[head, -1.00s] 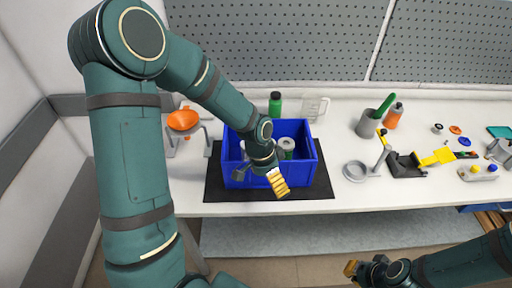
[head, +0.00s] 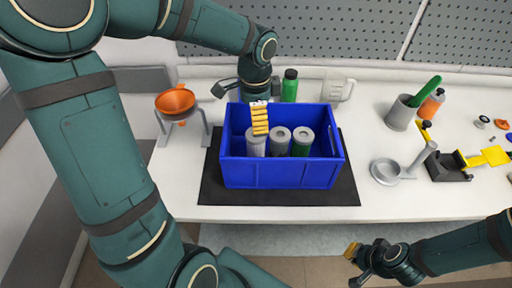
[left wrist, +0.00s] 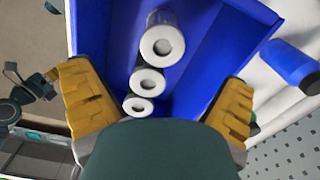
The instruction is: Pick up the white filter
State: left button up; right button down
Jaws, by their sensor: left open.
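Three upright cylindrical filters with ring-shaped tops stand in a row inside the blue crate (head: 280,174). The leftmost in the head view is the white filter (head: 255,146), a pale one; its upper part is close to my yellow finger. Beside it stand a grey filter (head: 279,144) and a green one (head: 301,146). My left gripper (head: 243,107) is open and empty above the crate's left rear part. In the left wrist view the ring tops show between its spread fingers (left wrist: 152,78). My right gripper (head: 355,267) is open and empty, low in front of the table.
The crate stands on a black mat (head: 210,190). An orange funnel on a stand (head: 175,100) is to its left. A green bottle (head: 289,84) and a clear jug (head: 337,88) are behind it. A grey stand (head: 386,171) and a grey cup (head: 400,114) are to the right.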

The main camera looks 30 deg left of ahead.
aim_at(257, 141)
pick_arm(q)
notch_tip(257, 141, down, 5)
jog(key=shift+f+b, duration=0.15)
jog(key=shift+b, duration=0.2)
jog(key=f, duration=0.3)
jog(key=f+b, duration=0.1)
jog(key=f, duration=0.1)
jog(key=shift+w, duration=0.3)
jog(key=c, duration=1.3)
